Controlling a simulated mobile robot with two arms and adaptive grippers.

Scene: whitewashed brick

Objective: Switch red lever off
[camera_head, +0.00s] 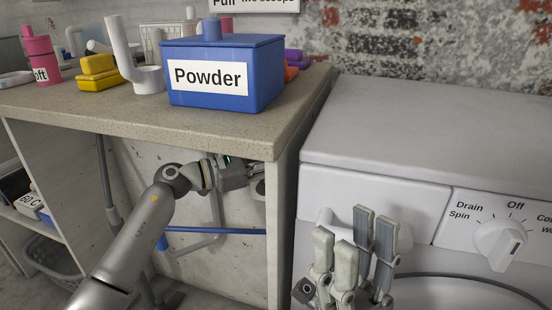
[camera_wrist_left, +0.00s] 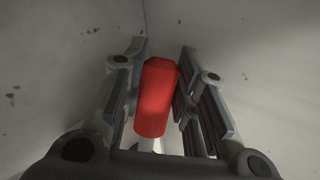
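The red lever (camera_wrist_left: 155,98) shows in the left wrist view as a red, faceted handle between the two fingers of my left gripper (camera_wrist_left: 163,85). The fingers are apart. The right finger is very close to the lever, and I cannot tell whether it touches; a small gap shows at the left finger's tip. In the head view my left arm reaches under the counter, and its gripper (camera_head: 245,172) is partly hidden there; the lever is not visible in that view. My right gripper (camera_head: 357,235) is open and empty in front of the washing machine.
The counter (camera_head: 150,118) overhangs my left arm, with its side panel (camera_head: 283,215) to the right. A blue pipe (camera_head: 215,231) runs below the arm. A blue Powder box (camera_head: 222,75) stands on the counter. The white washing machine (camera_head: 420,140) with a dial (camera_head: 500,243) is at right.

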